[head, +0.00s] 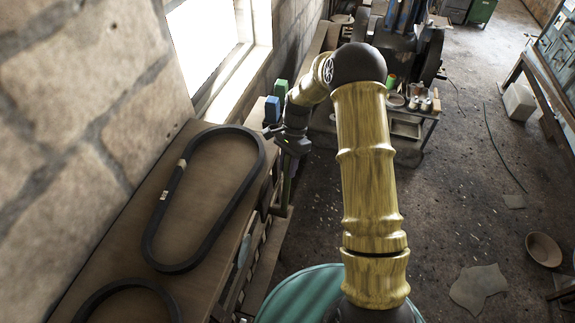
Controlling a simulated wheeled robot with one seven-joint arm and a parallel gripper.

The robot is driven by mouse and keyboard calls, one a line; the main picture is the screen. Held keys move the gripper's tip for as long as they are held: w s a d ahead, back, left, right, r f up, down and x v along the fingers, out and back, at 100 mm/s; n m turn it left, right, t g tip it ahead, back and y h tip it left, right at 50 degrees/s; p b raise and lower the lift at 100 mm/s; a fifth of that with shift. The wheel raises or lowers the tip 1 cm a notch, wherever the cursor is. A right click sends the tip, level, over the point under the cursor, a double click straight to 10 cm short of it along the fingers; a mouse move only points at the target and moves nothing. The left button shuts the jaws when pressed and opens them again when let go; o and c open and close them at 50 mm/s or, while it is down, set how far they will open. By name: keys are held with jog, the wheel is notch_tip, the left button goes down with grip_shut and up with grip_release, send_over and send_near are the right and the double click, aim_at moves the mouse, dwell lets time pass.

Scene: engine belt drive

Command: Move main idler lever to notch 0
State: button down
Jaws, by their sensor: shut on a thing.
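My gripper (290,140) is at the end of my gold arm, beside the right edge of the wooden bench by the wall. It is shut on what looks like the main idler lever, a dark and green upright bar (286,188) just below it. The grasp is small and partly hidden by my wrist. A blue block (272,110) and a green block (281,89) show just left of my wrist; I cannot tell what they belong to. The notches and their numbers cannot be made out.
A black belt loop (150,240) lies on the wooden bench (195,185), with part of another in front. A small table (405,127) with parts and a large dark machine (432,50) stand behind my arm. The floor at right is mostly open, with a basin (543,249).

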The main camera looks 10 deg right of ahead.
jog(key=shift+w, duration=0.15)
jog(key=shift+d, duration=0.1)
jog(key=c, duration=1.1)
grip_release()
jog(key=shift+w+f, duration=0.1)
